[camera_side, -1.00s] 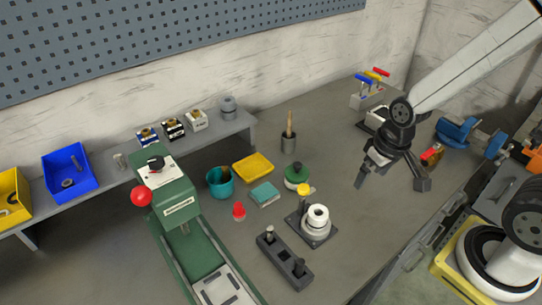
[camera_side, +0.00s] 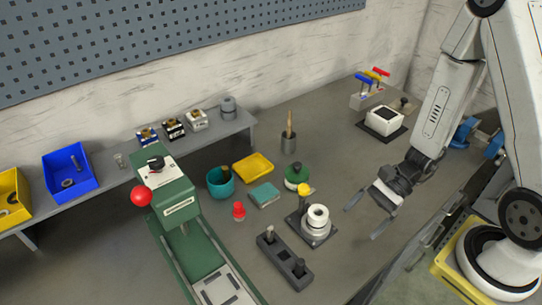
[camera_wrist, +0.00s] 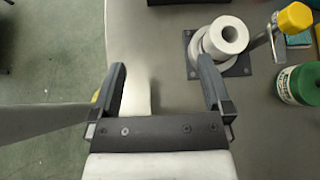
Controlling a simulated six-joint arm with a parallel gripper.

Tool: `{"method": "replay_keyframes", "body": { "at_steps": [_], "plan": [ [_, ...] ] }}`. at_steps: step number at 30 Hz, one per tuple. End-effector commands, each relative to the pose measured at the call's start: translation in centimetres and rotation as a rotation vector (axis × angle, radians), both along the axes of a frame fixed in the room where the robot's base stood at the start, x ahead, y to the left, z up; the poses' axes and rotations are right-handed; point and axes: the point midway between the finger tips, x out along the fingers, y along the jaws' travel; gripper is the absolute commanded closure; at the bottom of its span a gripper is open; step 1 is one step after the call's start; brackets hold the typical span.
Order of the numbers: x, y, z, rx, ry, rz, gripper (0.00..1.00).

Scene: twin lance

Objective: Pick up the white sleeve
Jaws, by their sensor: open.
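The white sleeve (camera_side: 317,213) is a short ring with a hole in its top. It sits upright on a round pale holder on a dark square plate (camera_side: 322,238) on the bench. In the wrist view the sleeve (camera_wrist: 229,34) is at the upper right, beyond my right finger. My gripper (camera_side: 364,217) is open and empty, to the right of the sleeve and apart from it in the side view. Its two fingers (camera_wrist: 162,70) are wide apart in the wrist view, and the sleeve is not between them.
A yellow-knobbed clamp (camera_side: 304,189) stands close behind the sleeve. A dark block with pegs (camera_side: 283,257) lies in front left. The bench right of the plate is clear.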

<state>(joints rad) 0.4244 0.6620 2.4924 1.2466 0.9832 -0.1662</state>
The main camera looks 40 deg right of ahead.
Motion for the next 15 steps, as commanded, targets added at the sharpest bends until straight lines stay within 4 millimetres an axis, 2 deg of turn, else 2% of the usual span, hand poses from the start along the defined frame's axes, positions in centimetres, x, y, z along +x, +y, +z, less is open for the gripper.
{"method": "replay_keyframes", "body": {
  "at_steps": [3, 9, 15],
  "plan": [
    [1.3, -0.4, -0.6, 0.094, 0.04, -0.186, 0.0],
    [3.1, -1.7, -1.5, 0.193, 0.064, -0.43, 0.0],
    [3.9, -2.5, -1.9, 0.225, 0.068, -0.529, 0.0]
  ]
}}
